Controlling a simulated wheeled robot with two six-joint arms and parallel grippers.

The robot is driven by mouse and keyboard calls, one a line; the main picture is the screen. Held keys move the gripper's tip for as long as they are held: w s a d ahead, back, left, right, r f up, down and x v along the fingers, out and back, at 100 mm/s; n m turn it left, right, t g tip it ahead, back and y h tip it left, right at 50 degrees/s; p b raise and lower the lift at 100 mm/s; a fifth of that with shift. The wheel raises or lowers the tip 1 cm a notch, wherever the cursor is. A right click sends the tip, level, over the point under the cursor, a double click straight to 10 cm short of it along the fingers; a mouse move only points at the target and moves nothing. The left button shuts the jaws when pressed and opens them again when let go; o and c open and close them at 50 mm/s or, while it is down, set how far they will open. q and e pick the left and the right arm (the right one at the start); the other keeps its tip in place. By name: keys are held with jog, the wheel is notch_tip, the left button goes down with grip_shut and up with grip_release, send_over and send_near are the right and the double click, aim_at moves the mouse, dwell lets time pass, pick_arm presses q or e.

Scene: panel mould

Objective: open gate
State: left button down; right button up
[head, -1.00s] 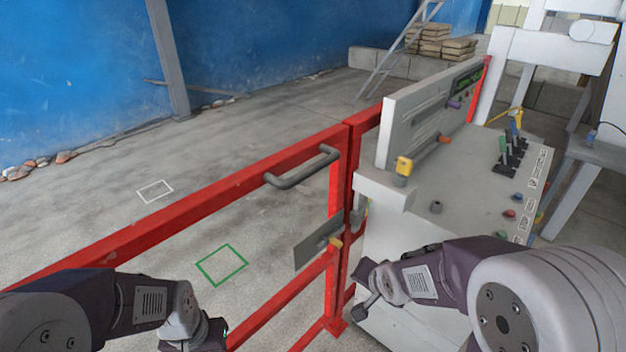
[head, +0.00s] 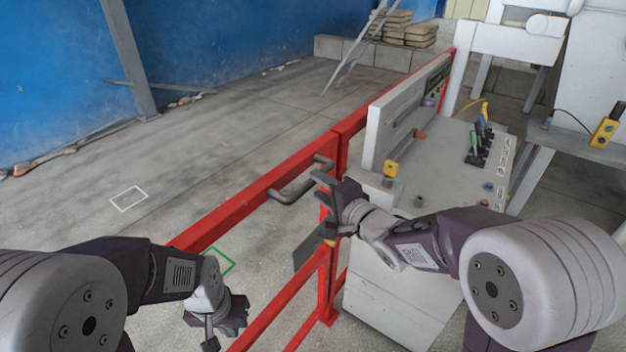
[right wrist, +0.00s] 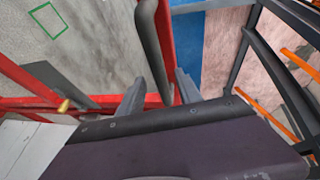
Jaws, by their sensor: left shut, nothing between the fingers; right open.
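The red gate (head: 232,213) crosses the head view from the lower left to the post by the control desk. Its grey handle (head: 291,192) is on the top rail near that post. My right gripper (head: 318,182) is open beside the handle's right end. In the right wrist view the handle bar (right wrist: 152,45) runs between the two spread fingers (right wrist: 160,92), which are not closed on it. A grey plate (head: 306,252) with a yellow knob (head: 330,242) sits below, partly hidden by my arm. My left gripper (head: 212,338) is shut and empty at the bottom, left of the gate.
The grey control desk (head: 440,175) with levers and buttons stands right of the gate, close to my right arm. White (head: 129,199) and green (head: 230,262) squares mark the floor beyond the gate.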

aim_at(315, 183)
jog(key=x, duration=0.4)
jog(key=shift+w+d, duration=0.1)
grip_shut()
dwell(1.3)
